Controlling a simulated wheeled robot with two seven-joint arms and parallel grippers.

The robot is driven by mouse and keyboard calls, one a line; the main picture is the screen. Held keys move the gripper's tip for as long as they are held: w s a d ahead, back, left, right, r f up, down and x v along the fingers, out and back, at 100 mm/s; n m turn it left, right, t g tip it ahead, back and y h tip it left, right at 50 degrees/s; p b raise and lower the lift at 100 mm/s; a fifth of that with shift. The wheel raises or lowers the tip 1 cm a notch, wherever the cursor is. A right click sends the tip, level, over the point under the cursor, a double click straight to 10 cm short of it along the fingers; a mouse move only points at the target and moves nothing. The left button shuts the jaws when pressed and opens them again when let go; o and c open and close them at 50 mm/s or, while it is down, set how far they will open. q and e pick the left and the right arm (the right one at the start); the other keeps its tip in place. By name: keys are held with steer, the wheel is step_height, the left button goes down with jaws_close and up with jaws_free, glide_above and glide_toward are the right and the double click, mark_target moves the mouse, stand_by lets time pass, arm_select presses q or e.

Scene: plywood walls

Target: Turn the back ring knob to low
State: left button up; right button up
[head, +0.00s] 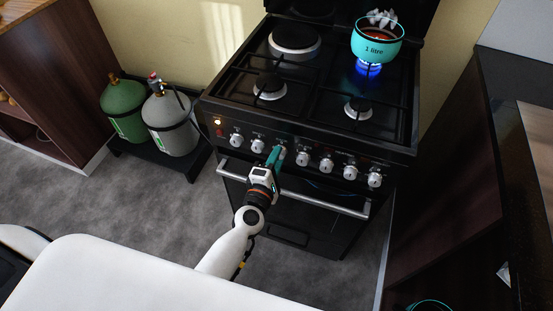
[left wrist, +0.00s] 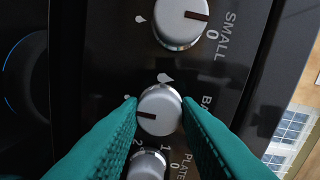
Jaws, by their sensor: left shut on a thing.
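The back ring knob (left wrist: 160,108), silver with a dark pointer bar, sits between my left gripper's teal fingers (left wrist: 160,112) in the left wrist view. Its label shows only as "BA", partly covered by a finger. The pointer is on the left side of the knob, by a partly hidden small flame mark; a larger flame mark stands above the knob. In the head view my left gripper (head: 277,157) is shut on this knob at the stove front (head: 330,148). A blue flame (head: 369,69) burns under a teal pot (head: 377,40) at the back right. My right gripper is out of view.
The "SMALL" knob (left wrist: 181,20) and a numbered plate knob (left wrist: 147,166) flank the held knob. Several more knobs (head: 350,172) line the panel above a steel oven handle (head: 320,203). Gas cylinders (head: 170,124) stand at the left; a dark cabinet (head: 448,180) is at the right.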

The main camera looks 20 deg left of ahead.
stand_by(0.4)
arm_select(q)
steer(key=o, duration=1)
steer(key=shift+c, duration=0.2)
steer(key=shift+s, duration=0.1)
steer(key=s+b, duration=0.1)
steer(key=s, duration=1.1)
steer(key=shift+a+r+b, duration=0.2)
steer(key=shift+r+b, duration=0.05)
steer(key=shift+b, duration=0.05)
